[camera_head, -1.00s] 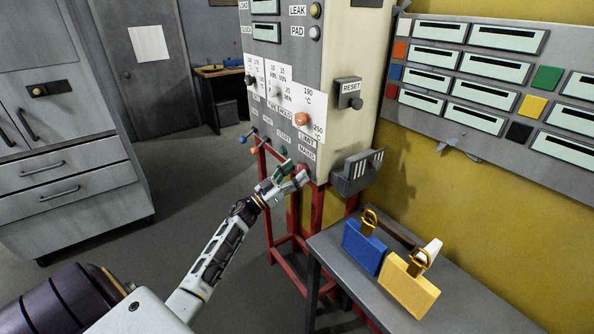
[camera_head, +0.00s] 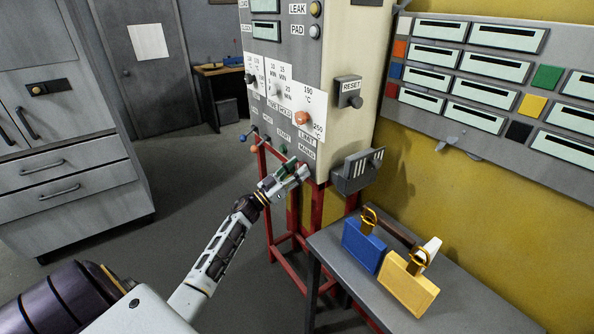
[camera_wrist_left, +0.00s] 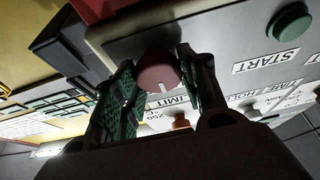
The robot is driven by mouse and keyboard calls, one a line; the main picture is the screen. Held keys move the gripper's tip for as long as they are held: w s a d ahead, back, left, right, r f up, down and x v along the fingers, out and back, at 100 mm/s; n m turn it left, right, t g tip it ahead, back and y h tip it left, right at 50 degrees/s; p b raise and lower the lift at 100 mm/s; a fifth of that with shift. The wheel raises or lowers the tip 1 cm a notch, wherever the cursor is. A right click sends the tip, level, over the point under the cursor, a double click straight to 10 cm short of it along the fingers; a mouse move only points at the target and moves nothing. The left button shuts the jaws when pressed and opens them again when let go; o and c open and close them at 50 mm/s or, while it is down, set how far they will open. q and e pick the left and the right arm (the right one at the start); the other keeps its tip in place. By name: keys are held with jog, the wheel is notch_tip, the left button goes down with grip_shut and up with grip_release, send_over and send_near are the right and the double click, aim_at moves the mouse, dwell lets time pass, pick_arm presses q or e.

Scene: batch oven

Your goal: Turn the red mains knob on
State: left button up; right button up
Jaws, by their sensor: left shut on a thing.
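The red mains knob (camera_wrist_left: 158,72) sits between the two green-padded fingers of my left gripper (camera_wrist_left: 157,88) in the left wrist view. In the head view my left gripper (camera_head: 296,170) is at the lower front of the grey control panel, beside the MAINS label (camera_head: 307,152). The knob is hidden there behind the fingers. My right gripper is out of view.
A green START button (camera_wrist_left: 289,22) is near the knob, and an orange limit knob (camera_head: 302,118) is above. A grey slotted box (camera_head: 357,172) juts out to the right.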

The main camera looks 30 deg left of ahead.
pick_arm(q)
jog(key=shift+m+h, duration=0.4)
jog(key=shift+m, duration=0.2)
jog(key=shift+m+g+h+b, duration=0.6)
jog(key=shift+m+g+b, duration=0.7)
jog(key=shift+m, duration=2.25)
jog(key=shift+m+g+h+b, duration=0.6)
jog(key=shift+m+g+b, duration=0.65)
jog(key=shift+m, duration=2.35)
jog(key=shift+m+g+h+b, duration=0.6)
jog(key=shift+m+g+b, duration=0.65)
jog(key=shift+m, duration=2.3)
jog(key=shift+g, duration=0.3)
jog(key=o, duration=1)
jog(key=shift+v, duration=6.05)
